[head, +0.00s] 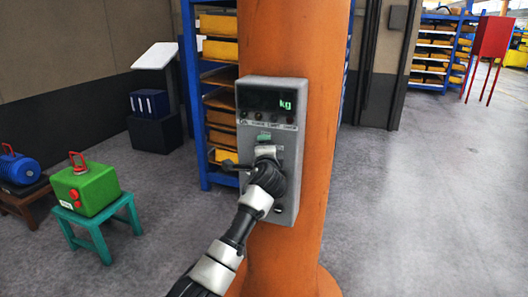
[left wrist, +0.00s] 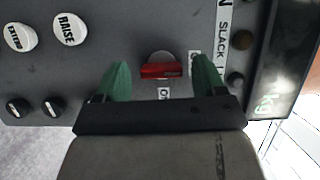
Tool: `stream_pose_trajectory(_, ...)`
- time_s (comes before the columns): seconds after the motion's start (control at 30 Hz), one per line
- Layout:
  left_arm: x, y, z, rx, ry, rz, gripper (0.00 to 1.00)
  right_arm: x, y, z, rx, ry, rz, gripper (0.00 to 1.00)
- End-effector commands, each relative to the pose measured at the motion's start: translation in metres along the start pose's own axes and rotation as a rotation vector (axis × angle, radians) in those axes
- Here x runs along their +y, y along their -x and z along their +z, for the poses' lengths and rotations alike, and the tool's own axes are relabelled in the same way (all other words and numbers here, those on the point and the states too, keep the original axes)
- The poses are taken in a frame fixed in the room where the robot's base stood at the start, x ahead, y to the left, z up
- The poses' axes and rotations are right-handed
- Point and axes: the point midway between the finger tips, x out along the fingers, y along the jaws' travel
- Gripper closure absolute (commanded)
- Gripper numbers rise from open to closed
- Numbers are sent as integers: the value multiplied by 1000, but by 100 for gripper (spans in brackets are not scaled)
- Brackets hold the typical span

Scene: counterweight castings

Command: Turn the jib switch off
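The jib switch is a red bar handle (left wrist: 161,71) on a round grey base, on the face of a grey control box (head: 283,188). In the left wrist view the bar lies crosswise, with small white labels beside it, only partly readable. My left gripper (left wrist: 161,66) is open, with one green fingertip on each side of the bar and a visible gap at both ends. In the head view my left arm reaches up to the box and hides the switch. My right gripper is in neither view.
The box is fixed to an orange column (head: 285,38) and has a display (head: 272,102) reading "kg". White EXTEND (left wrist: 20,37) and RAISE (left wrist: 70,29) buttons and dark knobs sit near the switch. A green casting (head: 86,187) stands on a teal stool at left. Floor at right is clear.

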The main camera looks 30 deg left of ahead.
Motion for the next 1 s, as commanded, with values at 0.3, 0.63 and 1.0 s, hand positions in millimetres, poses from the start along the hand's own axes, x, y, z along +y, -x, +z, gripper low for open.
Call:
stream_pose_trajectory(0.3, 0, 7, 0, 2, -1, -3, 30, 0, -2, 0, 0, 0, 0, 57)
stream_pose_trajectory(0.63, 3, 61, 0, 3, 1, -2, 30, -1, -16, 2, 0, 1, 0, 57)
stream_pose_trajectory(1.0, 1, 106, 0, 1, -1, -1, 30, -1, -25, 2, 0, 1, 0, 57)
